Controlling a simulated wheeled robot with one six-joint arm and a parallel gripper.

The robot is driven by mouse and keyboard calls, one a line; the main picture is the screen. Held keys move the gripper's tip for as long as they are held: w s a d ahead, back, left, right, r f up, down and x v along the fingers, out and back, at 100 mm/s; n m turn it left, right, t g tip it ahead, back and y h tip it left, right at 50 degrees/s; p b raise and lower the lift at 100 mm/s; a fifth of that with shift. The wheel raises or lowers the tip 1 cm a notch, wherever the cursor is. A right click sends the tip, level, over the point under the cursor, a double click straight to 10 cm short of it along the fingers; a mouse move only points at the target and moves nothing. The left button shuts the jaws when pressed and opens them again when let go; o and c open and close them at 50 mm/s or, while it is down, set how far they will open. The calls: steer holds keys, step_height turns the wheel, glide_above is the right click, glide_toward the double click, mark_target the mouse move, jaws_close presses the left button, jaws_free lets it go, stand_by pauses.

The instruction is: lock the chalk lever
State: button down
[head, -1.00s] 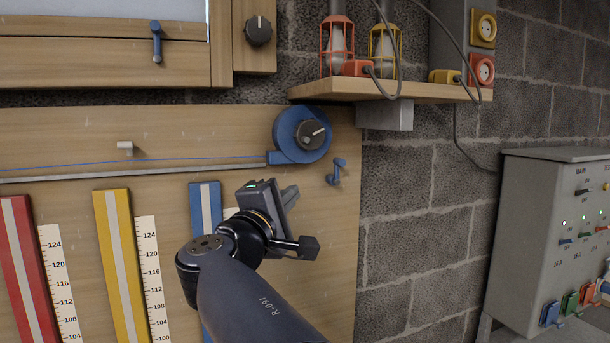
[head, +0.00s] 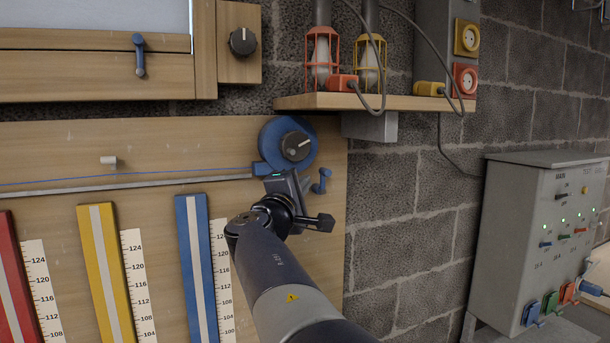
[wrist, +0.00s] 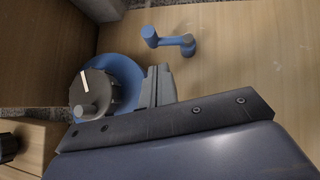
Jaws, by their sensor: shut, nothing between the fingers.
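The chalk lever appears to be the small blue crank lever (head: 321,181) on the wooden board, just right of and below the blue chalk reel (head: 268,150). In the wrist view the lever (wrist: 168,40) lies at top centre, apart from my gripper, with its knob end to the left. The reel (wrist: 128,74) there sits to the left, bearing a black dial (wrist: 92,92) with a white mark. My gripper (head: 306,183) is shut and empty, just left of the lever and below the reel. Its fingers (wrist: 158,86) partly cover the reel in the wrist view.
A blue line runs left from the reel above a metal rail, near a pale peg (head: 108,160). A shelf (head: 400,102) with caged lamps juts out above right. Another blue lever (head: 139,55) is on the window frame. A grey switch box (head: 540,230) stands right.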

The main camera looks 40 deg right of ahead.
steer(key=shift+s+d+r, duration=0.2)
steer(key=shift+s+d, duration=0.05)
steer(key=shift+d, duration=0.35)
steer(key=shift+s+d+r, duration=0.2)
steer(key=shift+d, duration=0.35)
